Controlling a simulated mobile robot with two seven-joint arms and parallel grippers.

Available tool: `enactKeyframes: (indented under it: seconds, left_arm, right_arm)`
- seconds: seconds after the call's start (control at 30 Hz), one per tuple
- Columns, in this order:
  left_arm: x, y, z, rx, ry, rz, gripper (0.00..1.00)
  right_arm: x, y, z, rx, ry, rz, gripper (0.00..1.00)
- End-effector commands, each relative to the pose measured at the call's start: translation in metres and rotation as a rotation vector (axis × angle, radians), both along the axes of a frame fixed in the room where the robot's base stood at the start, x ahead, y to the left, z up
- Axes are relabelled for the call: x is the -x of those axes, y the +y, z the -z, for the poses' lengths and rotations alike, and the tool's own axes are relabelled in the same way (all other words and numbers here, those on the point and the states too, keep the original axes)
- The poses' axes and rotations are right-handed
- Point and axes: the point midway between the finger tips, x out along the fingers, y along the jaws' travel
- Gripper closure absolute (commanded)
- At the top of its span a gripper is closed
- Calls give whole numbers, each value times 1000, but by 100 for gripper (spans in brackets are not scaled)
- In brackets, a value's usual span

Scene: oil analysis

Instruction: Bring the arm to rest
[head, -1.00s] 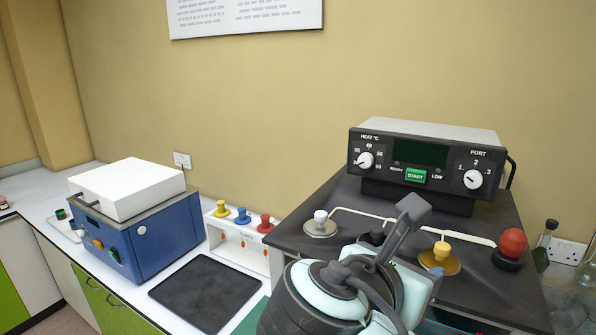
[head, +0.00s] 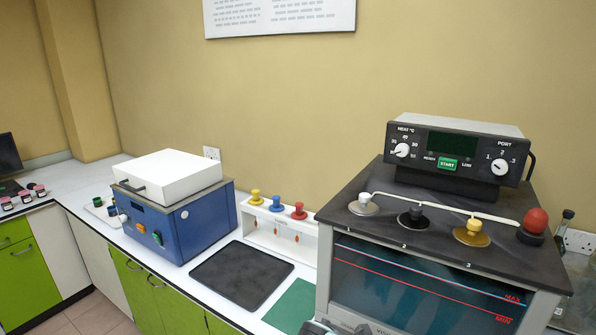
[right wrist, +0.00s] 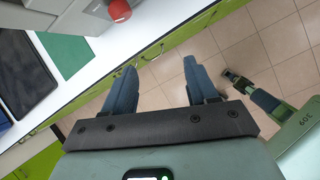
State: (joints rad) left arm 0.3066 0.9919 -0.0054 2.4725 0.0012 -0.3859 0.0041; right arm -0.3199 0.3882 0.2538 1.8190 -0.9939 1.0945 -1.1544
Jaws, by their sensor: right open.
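My right gripper (right wrist: 158,85) is open and empty in the right wrist view. Its two blue-grey fingers stand wide apart over the tiled floor, in front of the green cabinets. In the head view neither gripper shows; only a small bit of my arm is at the bottom edge. At the right of the right wrist view a blue and dark part of my own body shows over the floor, perhaps my left gripper; its jaws cannot be made out.
The heater bath (head: 420,275) has a control box (head: 458,150), ports and a red knob (head: 535,220) on top. To its left are a white rack (head: 281,238), a black mat (head: 240,274), a green mat (head: 292,307) and a blue device (head: 180,225). The floor (right wrist: 230,45) is clear beside the counter.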

Motion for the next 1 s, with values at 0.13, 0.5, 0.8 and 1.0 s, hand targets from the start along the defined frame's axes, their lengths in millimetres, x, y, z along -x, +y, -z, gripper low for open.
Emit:
enactKeyframes:
  seconds: [0.13,0.5,0.8,1.0]
  left_arm:
    - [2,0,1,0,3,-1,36]
    - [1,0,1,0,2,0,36]
    - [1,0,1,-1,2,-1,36]
    - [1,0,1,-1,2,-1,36]
  right_arm:
    - [36,3,116,-253,191,276,42]
    - [188,-8,319,-719,454,1798,42]
    - [250,-44,361,-668,254,2504,42]
    - [251,-45,361,-667,249,2514,42]
